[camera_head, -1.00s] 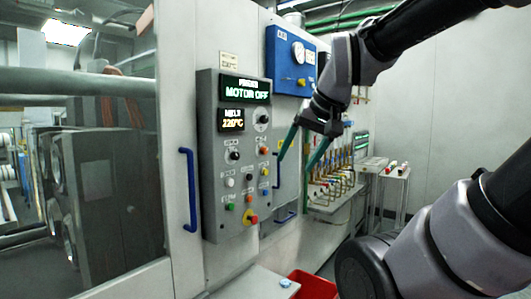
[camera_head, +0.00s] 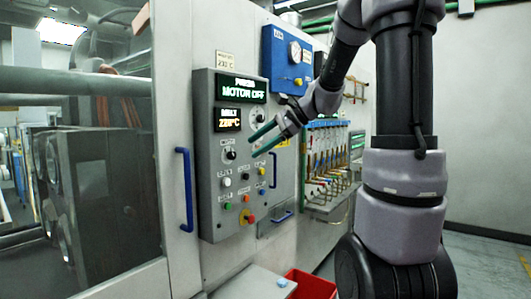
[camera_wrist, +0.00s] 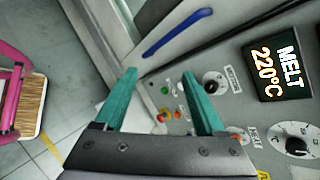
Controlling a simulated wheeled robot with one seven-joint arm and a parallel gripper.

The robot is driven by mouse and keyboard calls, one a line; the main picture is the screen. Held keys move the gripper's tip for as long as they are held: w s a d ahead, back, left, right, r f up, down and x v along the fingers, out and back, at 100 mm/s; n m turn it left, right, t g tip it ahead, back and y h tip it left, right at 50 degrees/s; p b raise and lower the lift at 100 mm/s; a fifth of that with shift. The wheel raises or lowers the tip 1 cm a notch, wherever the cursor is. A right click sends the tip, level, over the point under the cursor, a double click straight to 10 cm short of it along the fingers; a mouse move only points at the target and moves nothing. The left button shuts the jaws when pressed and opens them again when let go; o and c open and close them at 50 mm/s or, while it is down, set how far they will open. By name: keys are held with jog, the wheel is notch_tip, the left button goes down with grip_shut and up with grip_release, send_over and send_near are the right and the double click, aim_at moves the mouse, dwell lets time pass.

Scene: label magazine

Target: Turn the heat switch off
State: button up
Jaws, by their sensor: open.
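The grey control panel (camera_head: 208,215) carries the displays, a dial and several switches. A black rotary knob (camera_head: 230,155) sits at its left, and it also shows in the wrist view (camera_wrist: 214,83). An orange-lit control (camera_wrist: 238,135) shows in the wrist view beside my right finger, under a label I cannot read for certain. It may be the heat switch; in the head view my fingers cover that spot. My gripper (camera_head: 253,147) is open and empty in front of the panel's right side. In the wrist view my green fingers (camera_wrist: 159,75) are spread apart.
The melt display (camera_head: 229,119) reads about 220°C, and the upper display (camera_head: 241,89) reads motor off. A temperature dial (camera_head: 258,117) sits beside it. A blue handle (camera_head: 186,188) sticks out left of the panel. A red bin (camera_head: 312,285) stands below.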

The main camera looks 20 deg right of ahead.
jog(key=w+d+f+m+t+y, duration=0.1)
jog(key=w+d+f+m+t, duration=0.25)
jog(key=w+d+m, duration=0.5)
jog(key=w+d+f+m+t, duration=0.3)
jog(key=w+d+m+t, duration=0.2)
jog(key=w+d, duration=0.65)
jog(key=x, duration=1.3)
jog(key=shift+a, duration=0.25)
jog(key=shift+s, duration=0.15)
jog(key=shift+c, duration=0.4)
grip_shut()
